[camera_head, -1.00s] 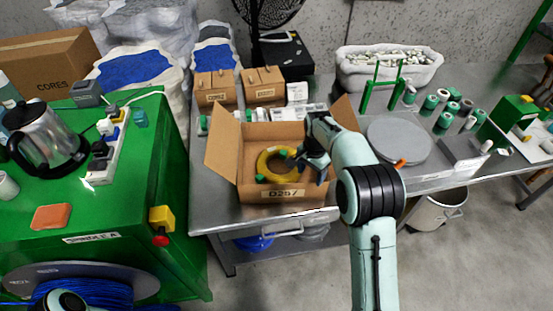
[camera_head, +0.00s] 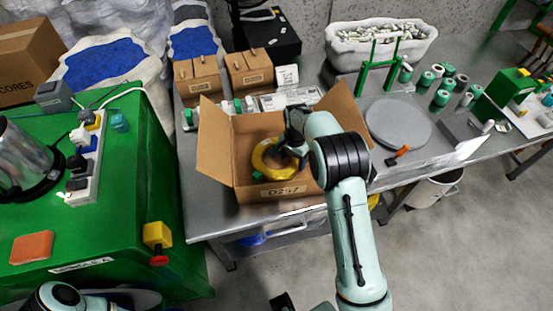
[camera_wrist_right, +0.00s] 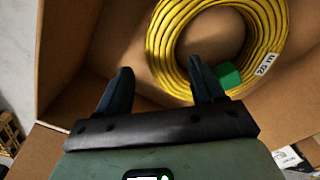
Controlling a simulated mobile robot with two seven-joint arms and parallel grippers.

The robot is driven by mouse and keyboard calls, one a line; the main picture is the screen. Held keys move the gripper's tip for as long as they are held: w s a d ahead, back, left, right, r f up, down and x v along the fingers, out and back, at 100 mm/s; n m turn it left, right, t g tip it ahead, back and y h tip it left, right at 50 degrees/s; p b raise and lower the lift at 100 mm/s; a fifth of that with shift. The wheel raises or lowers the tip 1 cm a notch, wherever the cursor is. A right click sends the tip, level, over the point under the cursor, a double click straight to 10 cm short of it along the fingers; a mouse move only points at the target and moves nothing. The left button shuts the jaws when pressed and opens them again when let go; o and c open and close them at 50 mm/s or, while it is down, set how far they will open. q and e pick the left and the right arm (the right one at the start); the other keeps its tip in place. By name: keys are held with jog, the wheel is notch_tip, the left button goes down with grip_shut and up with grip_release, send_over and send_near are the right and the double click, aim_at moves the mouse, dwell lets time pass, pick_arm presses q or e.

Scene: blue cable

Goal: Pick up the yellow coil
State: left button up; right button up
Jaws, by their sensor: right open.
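The yellow coil (camera_head: 268,160) lies in an open cardboard box (camera_head: 275,194) labelled D257 on the metal bench. In the right wrist view, the yellow coil (camera_wrist_right: 160,50) shows a white "20 m" tag and a green piece. My right gripper (camera_head: 290,150) is above the right part of the coil. In the right wrist view its two dark fingers (camera_wrist_right: 163,75) are apart, with nothing held between them; the right fingertip is near the coil's lower edge. I cannot tell if it touches.
The box flaps stand open left and right. Small cartons (camera_head: 250,72) stand behind it. A grey round plate (camera_head: 398,124) and an orange-handled tool (camera_head: 397,155) lie to the right. A green cabinet (camera_head: 130,180) with a kettle (camera_head: 25,160) stands left.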

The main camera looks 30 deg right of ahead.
aim_at(293, 166)
jog(key=shift+w+d+f, duration=0.1)
jog(key=shift+d+f, duration=0.05)
jog(key=shift+f, duration=1.2)
jog(key=shift+w+d+f, duration=0.1)
jog(key=shift+f, duration=1.25)
grip_shut()
jog(key=shift+r, duration=0.1)
pick_arm(q)
jog(key=shift+r, duration=0.1)
pick_arm(e)
jog(key=shift+r, duration=0.1)
